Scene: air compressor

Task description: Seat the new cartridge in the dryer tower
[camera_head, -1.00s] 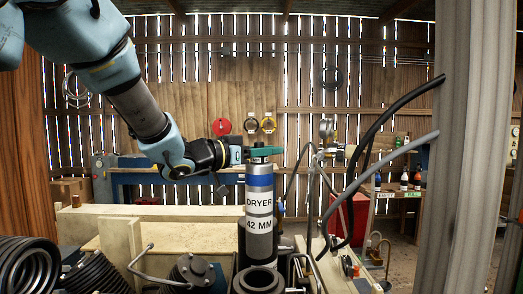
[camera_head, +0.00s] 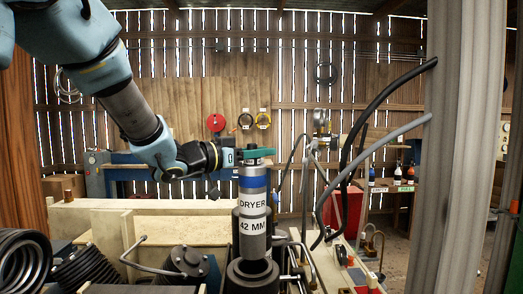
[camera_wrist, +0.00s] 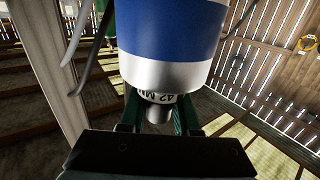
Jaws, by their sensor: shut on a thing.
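The cartridge (camera_head: 253,181) is a grey cylinder with a blue band and white labels reading DRYER and 42 MM. It stands upright in the head view. My gripper (camera_head: 258,154) is shut on its top end with green fingers. The wrist view shows the cartridge's blue and silver body (camera_wrist: 168,40) close up, with the green fingers (camera_wrist: 166,118) near it. The dryer tower (camera_head: 252,275) is a dark cylinder with a round open top directly below the cartridge in the picture. The cartridge's lower end meets its rim in view; I cannot tell whether it is inside.
A dark motor-like part (camera_head: 188,262) and a bent grey pipe (camera_head: 150,262) are left of the tower. Black and grey hoses (camera_head: 345,170) rise at the right beside a grey post (camera_head: 460,150). Coiled black hose (camera_head: 22,262) lies at the lower left.

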